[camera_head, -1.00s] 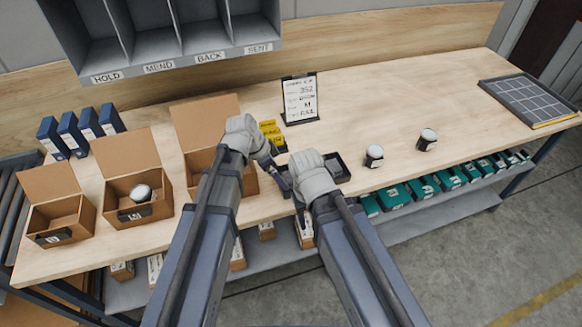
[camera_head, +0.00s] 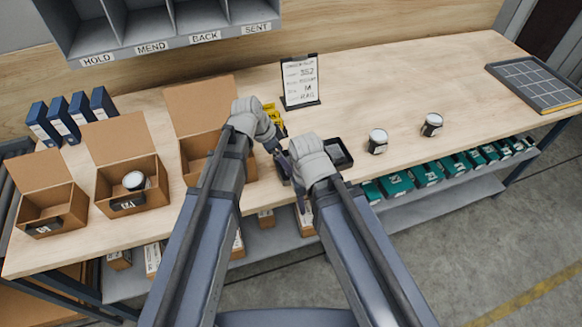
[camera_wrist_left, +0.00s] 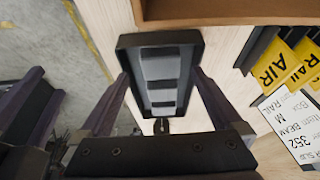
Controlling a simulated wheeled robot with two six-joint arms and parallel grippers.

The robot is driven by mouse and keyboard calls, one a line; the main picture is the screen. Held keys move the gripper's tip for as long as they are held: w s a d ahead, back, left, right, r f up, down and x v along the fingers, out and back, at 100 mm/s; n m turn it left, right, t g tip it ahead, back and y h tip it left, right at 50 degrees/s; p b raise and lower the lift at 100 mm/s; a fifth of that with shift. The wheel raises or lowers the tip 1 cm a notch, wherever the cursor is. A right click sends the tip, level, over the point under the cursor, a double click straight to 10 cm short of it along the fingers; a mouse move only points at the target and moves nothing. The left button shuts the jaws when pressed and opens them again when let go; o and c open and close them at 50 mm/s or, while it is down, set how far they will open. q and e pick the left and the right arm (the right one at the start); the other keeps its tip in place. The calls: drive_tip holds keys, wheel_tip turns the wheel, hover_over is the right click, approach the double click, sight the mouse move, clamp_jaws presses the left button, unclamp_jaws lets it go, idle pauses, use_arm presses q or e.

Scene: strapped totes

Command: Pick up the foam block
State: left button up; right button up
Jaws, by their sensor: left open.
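In the left wrist view a small black tray (camera_wrist_left: 190,50) holds a light grey piece with darker bands (camera_wrist_left: 160,68). I cannot tell for certain whether this is the foam block. My left gripper (camera_wrist_left: 160,80) is open, with its two fingers apart on either side of the tray in that picture and nothing held between them. In the head view the black tray (camera_head: 345,152) shows partly behind my right wrist. My left gripper (camera_head: 278,152) is beside it to the left. My right gripper (camera_head: 299,188) is low at the table's front edge, and its jaws are mostly hidden by its wrist.
Open cardboard boxes (camera_head: 128,165) stand at the left, one holding a white-topped jar (camera_head: 134,181). Yellow cards (camera_head: 272,113) and a sign stand (camera_head: 300,82) are behind my grippers. Two jars (camera_head: 378,141) and a gridded tray (camera_head: 537,82) are to the right. The right-hand tabletop is mostly clear.

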sight(290, 163)
use_arm(q)
drive_tip(key=b+x, duration=0.4)
drive_tip(key=x, duration=0.1)
drive_tip(key=shift+w+d, duration=0.1)
drive_tip(key=shift+r, duration=0.2)
drive_tip(key=c, duration=1.2)
